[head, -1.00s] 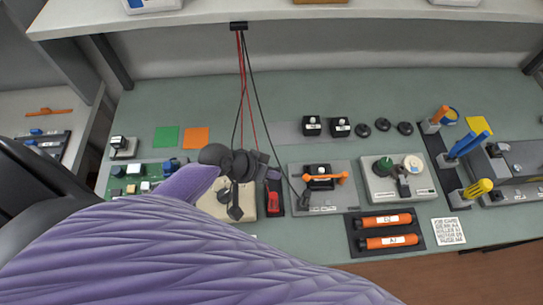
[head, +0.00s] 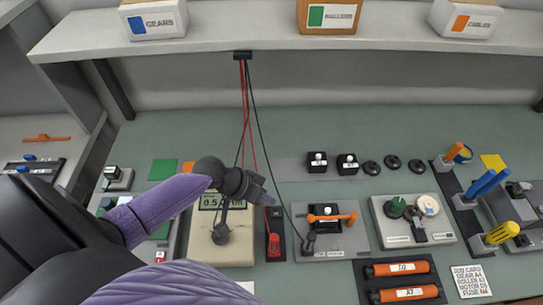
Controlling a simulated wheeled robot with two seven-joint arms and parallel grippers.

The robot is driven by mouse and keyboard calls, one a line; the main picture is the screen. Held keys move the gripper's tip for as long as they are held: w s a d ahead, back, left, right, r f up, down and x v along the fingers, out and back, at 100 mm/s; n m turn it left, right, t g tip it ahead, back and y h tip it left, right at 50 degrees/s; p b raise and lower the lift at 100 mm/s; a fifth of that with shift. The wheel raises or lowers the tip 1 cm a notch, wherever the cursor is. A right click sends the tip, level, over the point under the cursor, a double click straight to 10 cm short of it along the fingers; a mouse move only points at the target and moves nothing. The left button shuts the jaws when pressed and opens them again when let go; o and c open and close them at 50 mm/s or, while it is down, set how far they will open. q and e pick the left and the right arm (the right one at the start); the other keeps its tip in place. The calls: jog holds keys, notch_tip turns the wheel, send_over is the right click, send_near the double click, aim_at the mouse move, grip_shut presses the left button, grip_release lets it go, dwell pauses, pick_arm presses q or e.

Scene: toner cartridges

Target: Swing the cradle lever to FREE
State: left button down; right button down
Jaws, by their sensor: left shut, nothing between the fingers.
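The lever lies roughly crosswise over the block. Lettering on the plate is too small to read, so I cannot tell which mark it points to. My left gripper (head: 266,196) is shut and empty, raised over the bench to the left of this plate and apart from the lever. My right gripper is not in view.
A multimeter (head: 206,246) and red probe in a black holder (head: 274,245) stand left of the plate. A pale plate with round knobs (head: 390,235) stands right. Orange cartridges (head: 402,268) lie in front. Cables hang from the shelf (head: 230,30).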

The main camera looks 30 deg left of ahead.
pick_arm(q)
jog(key=b+x, duration=0.1)
jog(key=x, duration=0.5)
jog(key=shift+f+b, duration=0.2)
jog(key=shift+b, duration=0.2)
jog(key=d, duration=0.1)
jog(key=d+p, duration=0.1)
jog(key=d, duration=0.1)
jog(key=shift+d+r+p, duration=0.2)
jog(key=shift+r+p, duration=0.1)
jog(key=shift+r, duration=0.1)
jog(key=shift+w+d, duration=0.1)
jog(key=shift+d, duration=0.25)
